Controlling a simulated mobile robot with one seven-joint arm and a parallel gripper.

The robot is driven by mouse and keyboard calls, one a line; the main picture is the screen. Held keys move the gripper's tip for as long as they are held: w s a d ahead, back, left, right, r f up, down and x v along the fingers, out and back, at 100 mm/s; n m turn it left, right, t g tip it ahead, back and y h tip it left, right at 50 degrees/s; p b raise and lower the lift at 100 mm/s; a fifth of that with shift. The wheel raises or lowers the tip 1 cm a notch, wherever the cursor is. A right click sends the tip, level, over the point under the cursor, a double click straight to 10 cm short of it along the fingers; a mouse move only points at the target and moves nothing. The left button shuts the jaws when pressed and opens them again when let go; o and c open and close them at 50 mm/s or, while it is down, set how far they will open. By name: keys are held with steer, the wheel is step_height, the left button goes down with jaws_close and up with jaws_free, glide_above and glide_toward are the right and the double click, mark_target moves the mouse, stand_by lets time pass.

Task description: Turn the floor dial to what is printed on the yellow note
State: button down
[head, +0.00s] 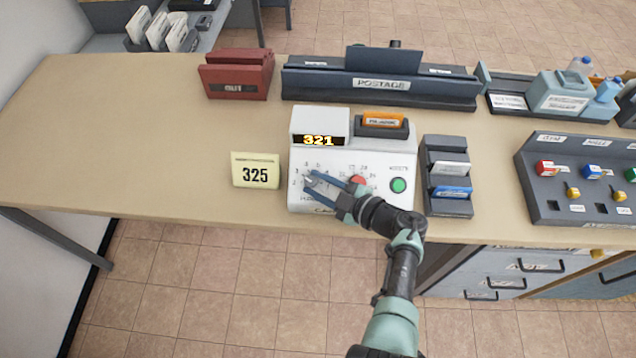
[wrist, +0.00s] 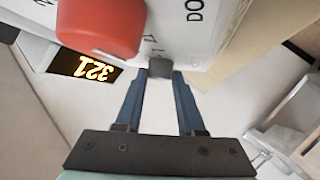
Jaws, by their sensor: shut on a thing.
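My gripper (head: 312,178) reaches in from the right across the panel and is shut on the grey dial. Its blue fingers (wrist: 160,90) stand on both sides of the dial and hide part of its surroundings. The dial's pointer is too small to read.
A red dial (wrist: 98,25) sits close to my fingers, partly behind my gripper in the head view. A green button (head: 399,186) is right of it. A dark card rack (head: 446,208) stands right of the box. The counter (head: 120,130) is clear at left.

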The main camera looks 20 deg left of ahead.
steer(key=c, duration=0.5)
jaws_free()
steer(key=p+v, duration=0.2)
steer(key=v, duration=1.1)
